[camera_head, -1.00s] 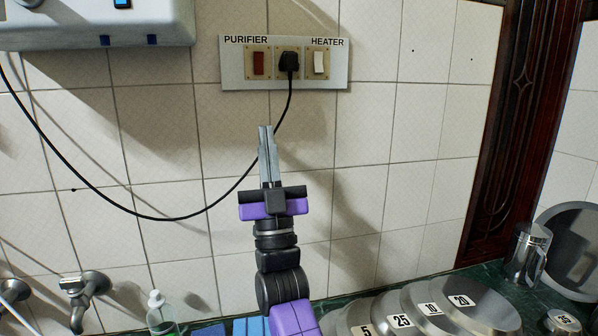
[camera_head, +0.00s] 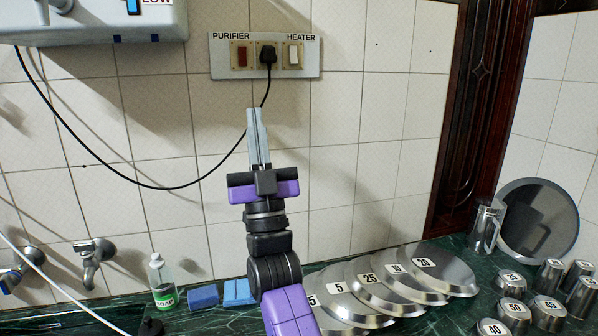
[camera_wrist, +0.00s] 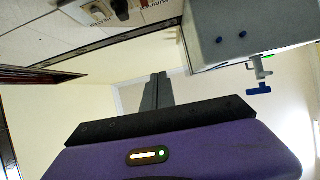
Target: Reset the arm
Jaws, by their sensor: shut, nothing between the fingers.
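My gripper (camera_head: 254,112) is shut and empty, its grey fingers pointing up in front of the tiled wall. It is below the switch panel (camera_head: 220,66), apart from it in the picture. The panel has a red switch under PURIFIER, a black plug (camera_head: 267,56) in the middle and a white switch under HEATER. In the wrist view my gripper (camera_wrist: 159,76) shows its fingers together, with the panel (camera_wrist: 92,12) at the upper left and the purifier box (camera_wrist: 235,30) at the upper right.
The white purifier (camera_head: 90,22) hangs at the upper left, its black cable (camera_head: 120,178) looping to the plug.

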